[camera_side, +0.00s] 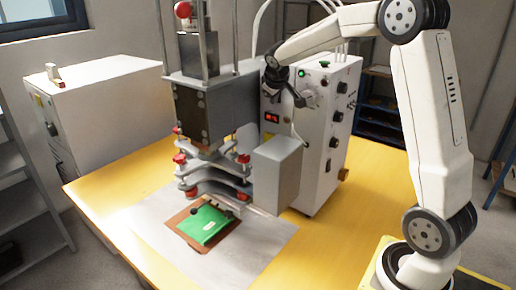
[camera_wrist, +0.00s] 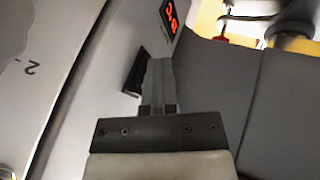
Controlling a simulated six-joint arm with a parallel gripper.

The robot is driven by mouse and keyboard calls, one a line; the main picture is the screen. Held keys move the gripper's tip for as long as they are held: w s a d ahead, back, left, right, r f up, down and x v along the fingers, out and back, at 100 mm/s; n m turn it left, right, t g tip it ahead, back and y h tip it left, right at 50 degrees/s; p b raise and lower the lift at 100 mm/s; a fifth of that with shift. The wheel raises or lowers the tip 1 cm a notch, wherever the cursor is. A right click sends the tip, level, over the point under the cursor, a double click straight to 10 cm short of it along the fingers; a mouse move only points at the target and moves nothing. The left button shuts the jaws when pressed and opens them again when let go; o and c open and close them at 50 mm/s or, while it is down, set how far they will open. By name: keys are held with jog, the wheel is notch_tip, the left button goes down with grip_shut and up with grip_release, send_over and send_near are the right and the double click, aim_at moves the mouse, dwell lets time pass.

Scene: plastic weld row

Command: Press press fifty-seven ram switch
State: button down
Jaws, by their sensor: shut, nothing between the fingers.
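A black rocker switch (camera_wrist: 135,75) sits on the pale control panel in the wrist view. My gripper (camera_wrist: 160,68) is shut and empty, with its fingertips just beside and partly over the switch. I cannot tell whether they touch it. A small display with red digits (camera_wrist: 169,16) is just beyond the fingertips. In the side view the white control box (camera_side: 318,130) stands behind the press and carries the red display (camera_side: 272,118). My wrist is in front of this box, and the fingertips are hard to make out there. No readable label names the switch.
The press (camera_side: 208,95) stands on the yellow table. A green piece (camera_side: 205,224) lies on a brown plate below its head. A grey block (camera_side: 277,170) stands close below my wrist. A white cabinet (camera_side: 108,110) is at the left.

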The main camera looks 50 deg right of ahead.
jog(key=shift+r, duration=0.9)
jog(key=shift+d, duration=0.1)
jog(key=shift+r, duration=0.1)
jog(key=s+a+r, duration=0.3)
jog(key=a+r, duration=0.5)
jog(key=shift+s+a, duration=0.35)
dwell(0.4)
